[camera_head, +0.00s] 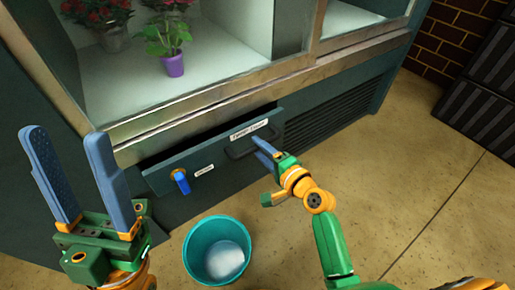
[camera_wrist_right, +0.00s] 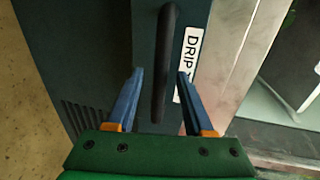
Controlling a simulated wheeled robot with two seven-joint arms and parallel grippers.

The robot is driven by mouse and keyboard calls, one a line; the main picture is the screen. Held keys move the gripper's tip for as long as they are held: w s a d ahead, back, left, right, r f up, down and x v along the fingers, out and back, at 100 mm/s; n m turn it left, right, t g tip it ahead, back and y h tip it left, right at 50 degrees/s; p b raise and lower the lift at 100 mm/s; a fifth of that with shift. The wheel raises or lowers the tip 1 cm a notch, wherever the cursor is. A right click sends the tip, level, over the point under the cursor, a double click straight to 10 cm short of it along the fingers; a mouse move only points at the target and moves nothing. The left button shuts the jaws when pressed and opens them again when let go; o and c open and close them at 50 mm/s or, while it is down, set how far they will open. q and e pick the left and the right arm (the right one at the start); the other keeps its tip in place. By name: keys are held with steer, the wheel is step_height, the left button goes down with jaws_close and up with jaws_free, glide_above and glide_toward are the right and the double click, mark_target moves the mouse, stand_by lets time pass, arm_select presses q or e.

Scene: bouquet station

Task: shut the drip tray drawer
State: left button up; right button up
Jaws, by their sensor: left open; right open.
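The drip tray drawer (camera_head: 215,150) is a dark teal front low on the cabinet. It stands out from the cabinet, with a dark gap along its top edge. It has a dark bar handle (camera_head: 250,140), a white label and a blue tap (camera_head: 181,182). My right gripper (camera_head: 262,149) is at the handle. In the right wrist view the handle (camera_wrist_right: 163,65) runs between the two open blue fingers (camera_wrist_right: 157,88), with space on both sides. My left gripper (camera_head: 72,165) is open, empty and raised at the left, away from the drawer.
A teal bucket (camera_head: 190,255) with pale contents stands on the floor below the tap. A purple pot (camera_head: 173,65) with a plant and red flowers stand inside the cabinet above. A vent grille (camera_head: 330,115) is right of the drawer.

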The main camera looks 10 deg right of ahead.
steer(key=shift+x, duration=0.85)
jaws_close()
stand_by(0.8)
